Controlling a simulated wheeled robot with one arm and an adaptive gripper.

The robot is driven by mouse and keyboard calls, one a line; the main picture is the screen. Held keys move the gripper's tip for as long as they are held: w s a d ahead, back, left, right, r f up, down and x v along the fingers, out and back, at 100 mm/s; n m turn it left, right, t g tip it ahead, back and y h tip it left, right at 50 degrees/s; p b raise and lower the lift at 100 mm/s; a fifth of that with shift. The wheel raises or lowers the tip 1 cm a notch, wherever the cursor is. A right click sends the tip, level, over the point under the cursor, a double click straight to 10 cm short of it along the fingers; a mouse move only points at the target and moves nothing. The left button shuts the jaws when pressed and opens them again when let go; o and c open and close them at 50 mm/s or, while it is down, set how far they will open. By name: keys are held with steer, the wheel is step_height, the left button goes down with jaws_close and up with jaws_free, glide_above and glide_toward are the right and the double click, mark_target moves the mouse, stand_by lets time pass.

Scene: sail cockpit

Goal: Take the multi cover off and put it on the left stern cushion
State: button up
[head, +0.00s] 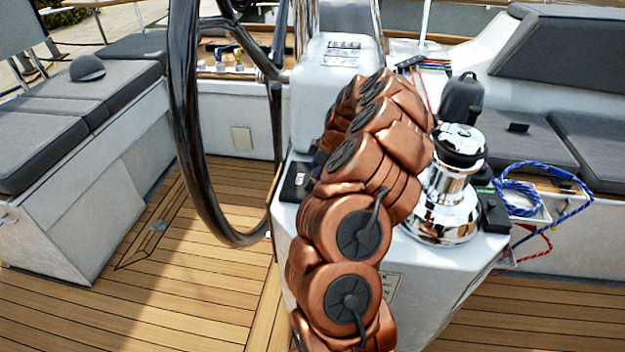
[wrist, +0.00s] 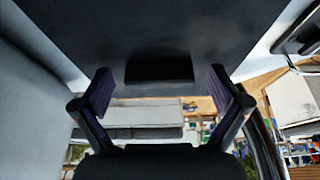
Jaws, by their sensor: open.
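In the wrist view a dark grey flat panel, which looks like the multi cover (wrist: 160,30), fills the top. A black rectangular tab (wrist: 158,68) stands out on it. My gripper (wrist: 160,84) is open, with one finger on each side of the tab and clear gaps to it. I cannot tell whether the fingertips touch the panel. In the head view my arm reaches toward the helm console (head: 332,90) and hides the gripper. Grey cushions lie at the left; the seat cushion (head: 35,145) there may be the left stern cushion.
A dark steering wheel (head: 183,120) stands left of the console. A grey cap-like cover (head: 87,68) lies on the left cushions. A chrome winch (head: 447,190) is close to my arm at right, with blue rope (head: 520,195) beyond. The teak floor (head: 190,290) at left is clear.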

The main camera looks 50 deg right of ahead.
steer(key=c, duration=1)
steer(key=shift+c, duration=1.3)
steer(key=shift+f, duration=0.15)
